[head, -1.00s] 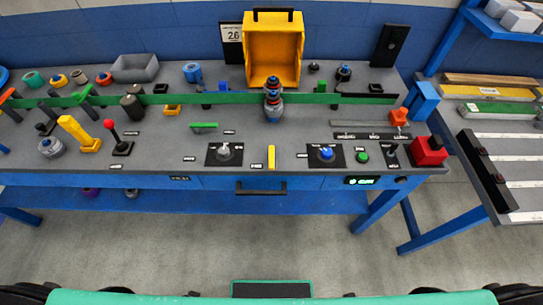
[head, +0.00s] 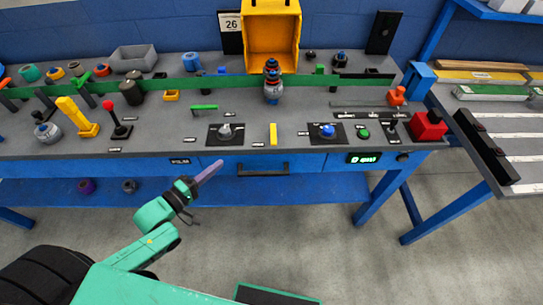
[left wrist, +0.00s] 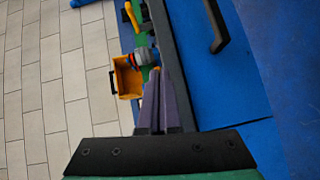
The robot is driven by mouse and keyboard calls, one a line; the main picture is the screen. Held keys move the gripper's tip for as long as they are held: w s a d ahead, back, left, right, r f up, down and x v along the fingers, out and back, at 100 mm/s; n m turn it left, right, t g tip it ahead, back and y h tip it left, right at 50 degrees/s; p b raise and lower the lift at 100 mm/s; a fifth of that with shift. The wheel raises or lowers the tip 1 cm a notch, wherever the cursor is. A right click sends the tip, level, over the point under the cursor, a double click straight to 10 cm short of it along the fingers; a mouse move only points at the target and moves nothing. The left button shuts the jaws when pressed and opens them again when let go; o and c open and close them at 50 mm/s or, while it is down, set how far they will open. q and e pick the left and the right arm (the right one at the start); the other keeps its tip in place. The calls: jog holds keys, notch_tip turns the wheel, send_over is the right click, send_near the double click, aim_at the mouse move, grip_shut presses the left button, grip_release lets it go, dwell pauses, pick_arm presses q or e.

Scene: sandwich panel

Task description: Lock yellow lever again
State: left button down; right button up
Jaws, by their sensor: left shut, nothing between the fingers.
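A thick yellow lever (head: 77,115) on a yellow base stands at the left of the grey bench top, tilted up to the left. A small flat yellow bar (head: 273,133) lies near the front edge, between two black dial plates. I cannot tell from the pictures which one is the task's lever. My left gripper (head: 213,168) is shut and empty, in front of the bench edge and below the left dial, apart from both yellow parts. Its purple fingers (left wrist: 159,105) lie together in the left wrist view, pointing along the bench front. My right gripper is not in view.
A red-knobbed stick (head: 113,118) stands right of the thick lever. A drawer handle (head: 262,169) juts from the bench front. An open yellow box (head: 271,8) stands at the back. A red block (head: 428,126) sits at the right corner.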

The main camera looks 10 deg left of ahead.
pick_arm(q)
notch_tip(320, 180, up, 3)
jog(key=d+h, duration=0.2)
jog(key=d, duration=0.1)
send_near(273, 138)
jog(key=shift+n+y, duration=0.3)
jog(key=shift+n, duration=0.1)
jog(key=w, duration=0.1)
jog(key=w+a, duration=0.1)
jog(key=w, duration=0.3)
jog(key=shift+w+a+f, duration=0.1)
jog(key=shift+a+f, duration=0.05)
jog(key=shift+a, duration=0.15)
jog(key=d, duration=0.1)
jog(key=d+p, duration=0.1)
jog(key=d, duration=0.2)
jog(key=shift+w, duration=0.35)
jog(key=shift+f, duration=0.1)
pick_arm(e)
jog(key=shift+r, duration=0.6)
pick_arm(q)
jog(key=shift+a+p, duration=0.1)
jog(key=shift+p, duration=0.2)
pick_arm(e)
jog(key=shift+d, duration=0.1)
